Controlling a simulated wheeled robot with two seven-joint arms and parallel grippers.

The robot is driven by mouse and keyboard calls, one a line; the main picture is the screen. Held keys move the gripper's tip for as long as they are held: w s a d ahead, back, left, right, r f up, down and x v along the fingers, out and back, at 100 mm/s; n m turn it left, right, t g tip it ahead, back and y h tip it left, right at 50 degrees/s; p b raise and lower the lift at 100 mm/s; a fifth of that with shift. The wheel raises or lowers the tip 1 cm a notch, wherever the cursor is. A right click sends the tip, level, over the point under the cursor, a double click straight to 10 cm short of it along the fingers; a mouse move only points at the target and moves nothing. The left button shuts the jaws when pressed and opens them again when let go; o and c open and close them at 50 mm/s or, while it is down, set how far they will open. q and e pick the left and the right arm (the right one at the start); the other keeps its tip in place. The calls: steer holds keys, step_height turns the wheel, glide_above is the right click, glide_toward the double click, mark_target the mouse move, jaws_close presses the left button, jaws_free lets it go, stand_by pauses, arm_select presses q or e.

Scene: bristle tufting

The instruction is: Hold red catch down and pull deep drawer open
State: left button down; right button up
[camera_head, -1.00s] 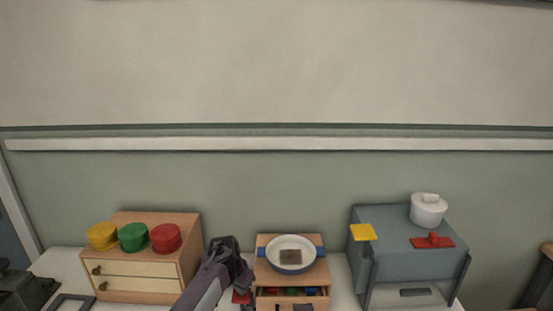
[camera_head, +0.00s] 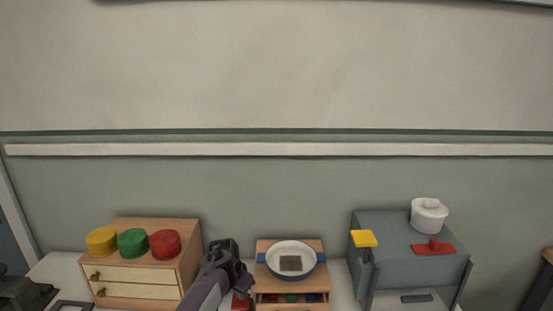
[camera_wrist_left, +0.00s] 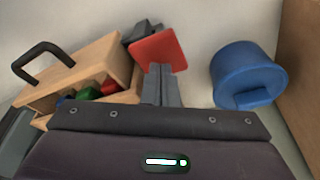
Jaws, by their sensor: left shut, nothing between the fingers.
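The small wooden drawer cabinet (camera_head: 262,270) stands mid-table with its deep drawer (camera_wrist_left: 110,100) partly open, colored blocks showing inside. The drawer's black handle (camera_wrist_left: 42,58) is at the left of the left wrist view. The red catch (camera_wrist_left: 157,52) is a flat red plate beside the cabinet; part of it shows in the head view (camera_head: 240,302). My left gripper (camera_head: 240,278) is shut and empty, pointing down at the catch. Its fingertips (camera_wrist_left: 160,72) overlap the plate's near edge in the left wrist view; I cannot tell whether they press it. My right gripper is out of view.
A white dish (camera_head: 291,247) rests on the cabinet. A blue round tin (camera_wrist_left: 246,72) stands near the catch. A wooden chest (camera_head: 188,250) with several colored lids is left; a grey box (camera_head: 405,235) with a white pot (camera_head: 429,216) is right.

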arm_select(q)
steer(key=w+d+v, duration=0.1)
steer(key=v, duration=0.6)
steer(key=shift+w+r, duration=0.2)
steer(key=shift+r, duration=0.4)
stand_by(0.4)
steer(key=v, duration=1.2)
